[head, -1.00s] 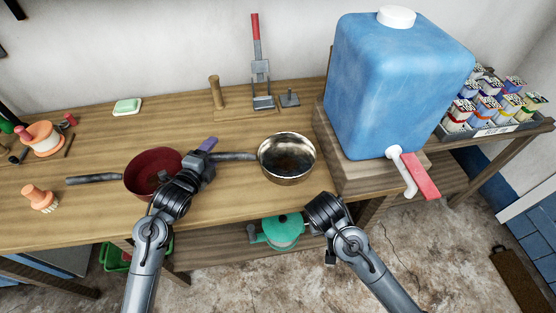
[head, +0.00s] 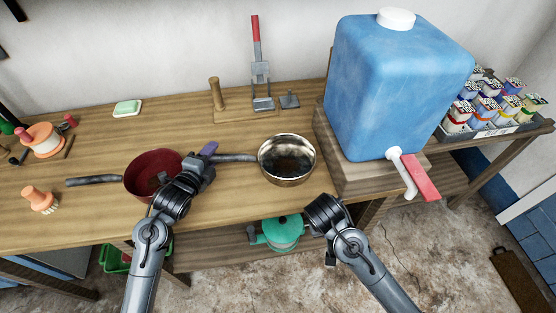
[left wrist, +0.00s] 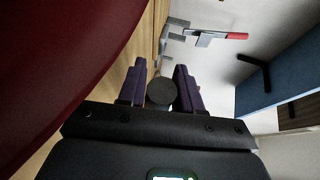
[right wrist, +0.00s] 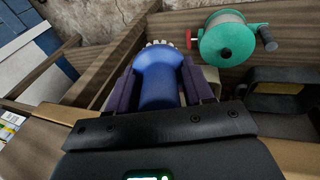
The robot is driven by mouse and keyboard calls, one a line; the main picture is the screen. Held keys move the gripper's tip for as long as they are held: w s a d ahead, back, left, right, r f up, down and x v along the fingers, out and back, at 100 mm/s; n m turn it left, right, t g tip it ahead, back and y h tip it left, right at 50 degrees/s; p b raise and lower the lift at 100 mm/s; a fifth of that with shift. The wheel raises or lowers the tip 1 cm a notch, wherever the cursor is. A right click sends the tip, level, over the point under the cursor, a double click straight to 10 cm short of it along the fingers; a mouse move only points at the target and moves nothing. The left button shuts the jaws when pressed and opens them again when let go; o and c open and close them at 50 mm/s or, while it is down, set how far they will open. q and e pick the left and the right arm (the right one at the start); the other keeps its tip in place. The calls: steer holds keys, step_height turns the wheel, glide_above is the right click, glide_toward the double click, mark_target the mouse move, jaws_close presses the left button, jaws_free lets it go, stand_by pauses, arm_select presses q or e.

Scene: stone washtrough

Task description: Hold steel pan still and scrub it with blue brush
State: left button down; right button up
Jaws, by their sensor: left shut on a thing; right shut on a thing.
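The steel pan (head: 287,174) stands on the wooden table in the head view, its handle (head: 236,158) pointing left. My left gripper (head: 208,150) is shut on the end of that handle. In the left wrist view the dark round handle end (left wrist: 161,92) sits between the purple fingers. My right gripper (right wrist: 158,82) is shut on the blue brush (right wrist: 160,62), whose pale bristles show at its far end in the right wrist view. In the head view my right gripper (head: 322,212) is at the table's front edge, below and right of the pan and apart from it; the brush is hidden there.
A dark red pan (head: 150,163) stands close left, partly behind my left gripper. A blue water tank (head: 385,95) with a red-handled tap (head: 418,178) stands right on a wooden block. A green reel (head: 283,232) is on the lower shelf.

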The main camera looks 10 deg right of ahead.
stand_by(0.3)
arm_select(q)
steer(key=c, duration=0.7)
jaws_free()
steer(key=shift+s, duration=0.1)
steer(key=v, duration=1.2)
